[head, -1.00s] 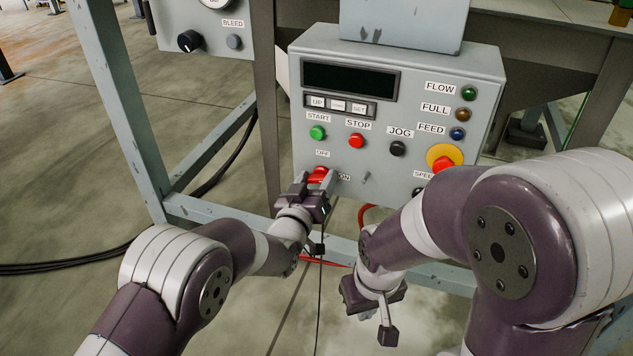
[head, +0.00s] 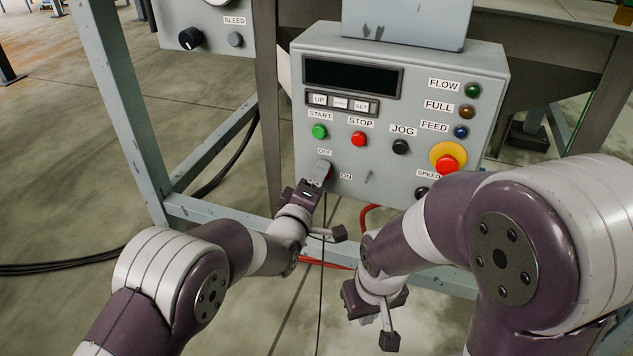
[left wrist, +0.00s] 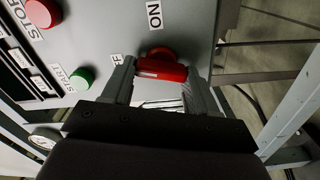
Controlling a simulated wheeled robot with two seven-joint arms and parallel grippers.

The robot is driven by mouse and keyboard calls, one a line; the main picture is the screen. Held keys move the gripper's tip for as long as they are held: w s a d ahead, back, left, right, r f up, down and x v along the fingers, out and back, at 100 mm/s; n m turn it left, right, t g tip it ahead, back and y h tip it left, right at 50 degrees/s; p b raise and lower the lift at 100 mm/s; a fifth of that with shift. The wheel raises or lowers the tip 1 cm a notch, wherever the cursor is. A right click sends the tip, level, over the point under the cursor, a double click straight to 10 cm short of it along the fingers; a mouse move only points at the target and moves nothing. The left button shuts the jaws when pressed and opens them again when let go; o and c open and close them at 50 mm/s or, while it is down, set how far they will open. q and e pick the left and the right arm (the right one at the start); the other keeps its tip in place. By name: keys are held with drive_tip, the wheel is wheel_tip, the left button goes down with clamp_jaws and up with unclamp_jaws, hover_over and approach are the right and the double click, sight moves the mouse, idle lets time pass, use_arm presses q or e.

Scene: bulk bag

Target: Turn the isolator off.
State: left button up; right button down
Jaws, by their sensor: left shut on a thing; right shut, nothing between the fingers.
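The red isolator handle (left wrist: 162,70) is at the lower left of the grey control panel (head: 430,80), with an OFF label (head: 325,152) above it and an ON label (head: 346,176) to its right. My left gripper (head: 322,174) is shut on the handle. In the left wrist view a finger stands at each end of the red bar; in the head view a finger hides most of it and only a red sliver shows. In that wrist view the OFF label is partly hidden by a finger. My right gripper (head: 389,341) is shut and empty, low and below the panel.
Start (head: 319,131), stop (head: 358,139) and jog (head: 400,147) buttons sit just above the isolator. A red emergency button on yellow (head: 448,158) is at the right, near my right arm. A frame rail (head: 200,209) and a red cable (head: 366,215) run below the panel.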

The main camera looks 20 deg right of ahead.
use_arm(q)
drive_tip(key=shift+f+n, duration=0.15)
drive_tip(key=shift+n, duration=1.55)
drive_tip(key=o, duration=1.1)
drive_tip(key=shift+c, duration=0.2)
drive_tip(key=p+v, duration=0.2)
drive_tip(key=v, duration=1)
drive_tip(key=shift+s+a+p, duration=0.25)
drive_tip(key=shift+s+p, duration=0.05)
drive_tip(key=shift+p, duration=0.1)
